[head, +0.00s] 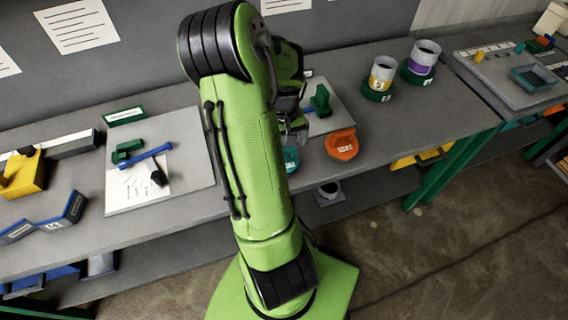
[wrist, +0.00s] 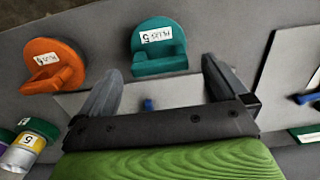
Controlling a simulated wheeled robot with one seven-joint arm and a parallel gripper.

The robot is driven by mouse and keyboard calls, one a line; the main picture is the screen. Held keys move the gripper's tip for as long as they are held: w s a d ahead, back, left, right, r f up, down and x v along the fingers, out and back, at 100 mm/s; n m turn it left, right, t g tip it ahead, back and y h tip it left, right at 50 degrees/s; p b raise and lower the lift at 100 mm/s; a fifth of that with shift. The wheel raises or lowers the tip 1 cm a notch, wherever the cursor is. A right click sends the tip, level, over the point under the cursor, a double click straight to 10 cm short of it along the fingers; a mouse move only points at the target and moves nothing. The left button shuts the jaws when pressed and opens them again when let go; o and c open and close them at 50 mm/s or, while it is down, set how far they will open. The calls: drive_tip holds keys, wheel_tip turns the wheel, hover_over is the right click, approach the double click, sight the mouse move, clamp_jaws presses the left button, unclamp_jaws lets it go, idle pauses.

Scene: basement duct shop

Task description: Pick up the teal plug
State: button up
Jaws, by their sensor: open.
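The teal plug (wrist: 155,42) shows in the wrist view at upper middle, a round teal disc with a raised grip and a white label. It lies on the grey bench. In the head view only a sliver of the teal plug (head: 291,158) shows beside my arm, which hides the rest. My gripper (wrist: 155,75) is open and empty, its two fingers pointing toward the plug, which appears beyond and between the tips. I cannot tell how high the fingers are above the bench.
An orange plug (head: 342,144) lies close beside the teal one; it also shows in the wrist view (wrist: 52,65). Yellow-banded (head: 382,74) and purple-banded (head: 422,58) cylinders stand on green bases to the right. A green piece (head: 320,100) sits on a grey plate behind.

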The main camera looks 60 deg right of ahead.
sight(284, 150)
wheel_tip(284, 150, down, 5)
drive_tip(key=shift+r+b, duration=0.1)
drive_tip(key=shift+b, duration=0.2)
drive_tip(key=shift+s, duration=0.1)
drive_tip(key=shift+c, duration=0.3)
drive_tip(key=c, duration=1)
drive_tip(key=shift+r, duration=0.2)
drive_tip(key=shift+c, duration=0.2)
